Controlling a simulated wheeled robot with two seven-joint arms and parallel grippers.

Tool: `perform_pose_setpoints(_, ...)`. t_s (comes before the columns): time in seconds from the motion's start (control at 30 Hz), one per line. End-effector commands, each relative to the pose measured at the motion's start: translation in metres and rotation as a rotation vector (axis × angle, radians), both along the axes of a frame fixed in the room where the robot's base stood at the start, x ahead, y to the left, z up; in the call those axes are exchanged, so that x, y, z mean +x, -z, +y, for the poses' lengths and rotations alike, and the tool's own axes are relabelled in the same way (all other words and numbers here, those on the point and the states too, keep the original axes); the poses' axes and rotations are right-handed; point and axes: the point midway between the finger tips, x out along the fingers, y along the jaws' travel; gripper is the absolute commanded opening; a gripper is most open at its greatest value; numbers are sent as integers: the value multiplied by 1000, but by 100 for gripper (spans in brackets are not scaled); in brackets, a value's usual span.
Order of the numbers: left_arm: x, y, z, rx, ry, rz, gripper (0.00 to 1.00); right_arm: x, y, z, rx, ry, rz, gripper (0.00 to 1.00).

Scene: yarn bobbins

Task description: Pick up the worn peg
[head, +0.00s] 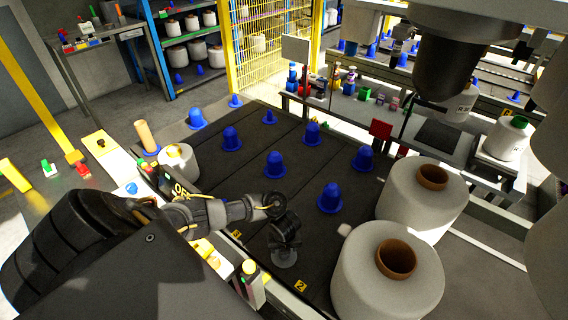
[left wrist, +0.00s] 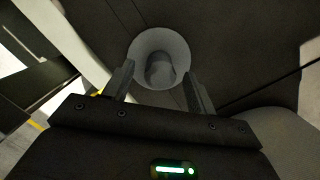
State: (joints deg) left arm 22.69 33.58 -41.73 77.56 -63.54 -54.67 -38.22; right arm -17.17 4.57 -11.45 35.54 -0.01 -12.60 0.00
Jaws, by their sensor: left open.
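A grey, worn-looking peg (head: 284,259) with a wide round base stands on the dark table panel (head: 254,160), near its front edge. My left gripper (head: 285,243) is right over it and hides its upper part in the head view. In the left wrist view the peg (left wrist: 161,62) shows from above, its round flange and stub lying between and just beyond the two fingers. The left gripper (left wrist: 158,82) is open, with a gap between each finger and the stub. I cannot tell how far the fingertips are above the peg. My right gripper is not in view.
Several blue pegs, one of them (head: 330,197) nearest, stand across the panel. Two large white bobbins (head: 350,285) (head: 400,205) stand close on the right. A small white bobbin (head: 180,165) and a wooden-coloured peg (head: 147,138) are at the left.

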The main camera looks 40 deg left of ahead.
Motion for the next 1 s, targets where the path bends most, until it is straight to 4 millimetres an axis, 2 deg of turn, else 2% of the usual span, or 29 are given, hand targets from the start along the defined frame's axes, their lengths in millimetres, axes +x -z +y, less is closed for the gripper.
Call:
perform_pose_setpoints(0.1,2,14,2,1,-1,0,57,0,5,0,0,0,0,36)
perform_pose_setpoints(0.4,3,16,2,1,1,-2,56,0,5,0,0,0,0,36)
perform_pose_setpoints(0.8,3,16,2,1,0,-2,3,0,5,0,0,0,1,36)
perform_pose_setpoints(1.0,3,15,2,1,0,-4,2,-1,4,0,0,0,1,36)
